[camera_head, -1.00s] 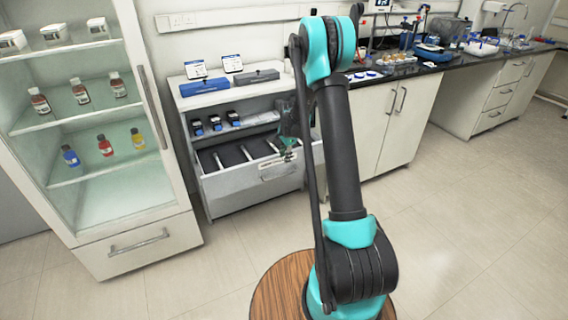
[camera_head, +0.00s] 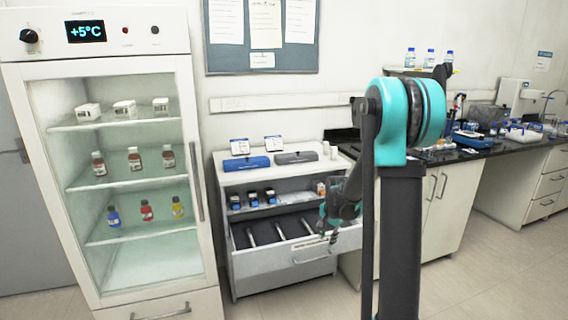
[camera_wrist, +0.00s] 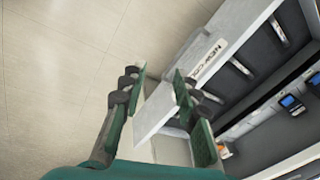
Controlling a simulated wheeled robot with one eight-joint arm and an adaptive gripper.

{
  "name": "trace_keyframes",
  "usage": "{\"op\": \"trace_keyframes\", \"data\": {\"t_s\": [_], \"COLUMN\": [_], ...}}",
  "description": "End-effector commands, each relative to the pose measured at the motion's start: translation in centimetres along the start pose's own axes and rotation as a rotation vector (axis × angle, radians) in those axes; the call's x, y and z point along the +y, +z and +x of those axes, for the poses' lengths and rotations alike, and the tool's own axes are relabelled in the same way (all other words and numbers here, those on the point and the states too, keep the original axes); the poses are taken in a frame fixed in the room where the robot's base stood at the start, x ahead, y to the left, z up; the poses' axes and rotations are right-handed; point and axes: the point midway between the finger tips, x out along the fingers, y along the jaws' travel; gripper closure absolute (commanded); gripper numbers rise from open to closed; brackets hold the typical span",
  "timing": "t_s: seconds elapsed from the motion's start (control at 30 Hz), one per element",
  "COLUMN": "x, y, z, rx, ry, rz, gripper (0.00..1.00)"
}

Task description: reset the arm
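My arm (camera_head: 400,230) stands raised in front of the camera in the head view. In the head view the gripper (camera_head: 333,232) is small, partly hidden by my own arm, and hangs close to the front of an open drawer (camera_head: 285,262). In the wrist view the drawer's white front edge (camera_wrist: 205,65) lies just beyond and to the right of the fingers. I cannot tell whether they touch it.
The drawer holds several columns (camera_head: 279,231). Its cabinet (camera_head: 225,185) has a shelf with dark blue-topped devices. A glass-fronted fridge (camera_head: 140,240) stands at left. A black-topped bench (camera_head: 460,155) with lab items is at right. Open floor (camera_wrist: 60,60) lies left of the gripper.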

Motion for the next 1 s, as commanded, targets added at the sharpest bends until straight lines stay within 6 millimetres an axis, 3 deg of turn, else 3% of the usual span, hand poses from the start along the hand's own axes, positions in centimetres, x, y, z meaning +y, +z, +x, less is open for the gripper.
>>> {"op": "trace_keyframes", "data": {"t_s": [0.2, 0.43, 0.8, 1.0], "x": [5.3, 11.2, 20.1, 22.1], "y": [3.8, 8.1, 14.7, 16.1], "z": [-4.7, -7.8, -9.0, -8.8], "rx": [0.031, 0.066, 0.126, 0.14], "ry": [-0.016, -0.027, -0.027, -0.024], "rz": [-0.22, -0.455, -0.8, -0.883], "gripper": [0.69, 0.69, 0.69, 0.69]}}
